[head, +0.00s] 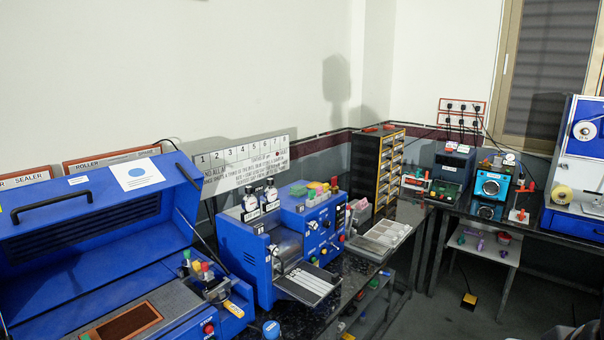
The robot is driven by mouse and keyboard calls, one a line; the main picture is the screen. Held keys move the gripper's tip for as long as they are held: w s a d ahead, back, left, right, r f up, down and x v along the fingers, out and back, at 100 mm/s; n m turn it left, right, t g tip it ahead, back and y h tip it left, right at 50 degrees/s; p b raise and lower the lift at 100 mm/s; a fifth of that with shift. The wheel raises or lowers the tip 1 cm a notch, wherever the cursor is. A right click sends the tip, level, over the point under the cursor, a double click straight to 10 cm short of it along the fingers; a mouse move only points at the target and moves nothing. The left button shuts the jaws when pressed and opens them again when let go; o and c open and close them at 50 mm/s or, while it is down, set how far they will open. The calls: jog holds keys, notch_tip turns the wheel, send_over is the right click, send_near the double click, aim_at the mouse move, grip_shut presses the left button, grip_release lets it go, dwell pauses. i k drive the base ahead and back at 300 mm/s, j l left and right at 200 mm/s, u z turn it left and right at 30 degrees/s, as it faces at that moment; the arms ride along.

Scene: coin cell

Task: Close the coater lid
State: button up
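The coater (190,292) is the large blue machine at the left, cut off by the left and bottom edges of the head view. Its blue lid (60,225) stands raised and tilted back, with a black handle (50,206) near its upper edge and a dark slotted panel on its inner face. A brown plate (122,322) in a lighter frame lies on the open bed. Colored knobs and a yellow-handled tool are at the bed's right end. My gripper is not in view.
A blue roller machine (300,235) stands close to the right of the coater on the dark bench. A blue-capped item (271,330) is at the bench's front edge. A drawer cabinet (377,170) stands farther back. Open floor (450,315) shows at the lower right.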

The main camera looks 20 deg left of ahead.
aim_at(63, 239)
jog(key=u, duration=1.85)
jog(key=i+u, duration=0.1)
jog(key=i, duration=0.3)
jog(key=i+j+z, duration=0.15)
jog(key=i, duration=0.15)
